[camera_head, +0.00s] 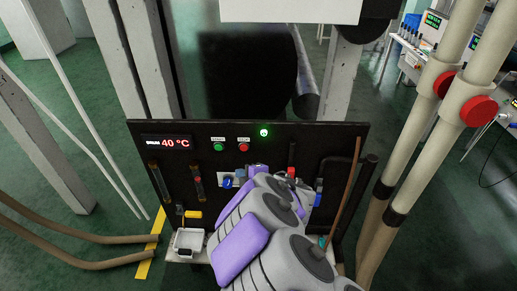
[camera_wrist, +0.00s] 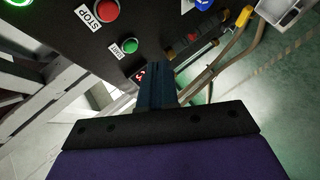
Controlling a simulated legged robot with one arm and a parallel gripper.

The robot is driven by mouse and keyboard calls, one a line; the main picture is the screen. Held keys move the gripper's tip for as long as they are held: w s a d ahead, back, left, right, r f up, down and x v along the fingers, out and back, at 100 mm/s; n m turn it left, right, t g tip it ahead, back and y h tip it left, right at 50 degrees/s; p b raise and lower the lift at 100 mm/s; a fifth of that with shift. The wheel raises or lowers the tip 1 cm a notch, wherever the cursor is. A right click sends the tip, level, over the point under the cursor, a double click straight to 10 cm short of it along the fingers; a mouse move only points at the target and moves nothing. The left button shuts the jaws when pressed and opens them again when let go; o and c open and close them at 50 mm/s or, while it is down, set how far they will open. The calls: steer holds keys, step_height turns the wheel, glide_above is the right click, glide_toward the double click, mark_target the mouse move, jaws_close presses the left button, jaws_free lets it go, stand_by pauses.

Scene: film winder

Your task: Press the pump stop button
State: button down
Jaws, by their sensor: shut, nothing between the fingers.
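The red stop button (camera_head: 243,146) is on the upper part of the black control panel (camera_head: 340,138), right of the green start button (camera_head: 218,146). In the wrist view the red button (camera_wrist: 105,10) is at the top left beside a white STOP label, and the green button (camera_wrist: 130,46) is nearer my fingers. My gripper (camera_wrist: 153,70) is shut and empty, its dark blue fingers together. The fingertips appear below the green button in the picture, apart from the red one.
A green lamp (camera_head: 264,132) is lit above the red button. A display (camera_head: 167,142) reads 40 °C. Valves with yellow (camera_head: 193,214), blue and red handles stick out lower on the panel. Beige pipes (camera_head: 425,110) stand at the right.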

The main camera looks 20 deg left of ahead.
mark_target(244, 147)
steer(key=shift+s+a+f, duration=0.15)
steer(key=shift+a, duration=0.05)
steer(key=shift+d, duration=0.2)
steer(key=w+a+p, duration=0.2)
steer(key=w+p, duration=0.1)
steer(key=w, duration=0.5)
steer(key=shift+w, duration=0.3)
steer(key=shift+p, duration=0.3)
stand_by(1.6)
steer(key=shift+w, duration=0.4)
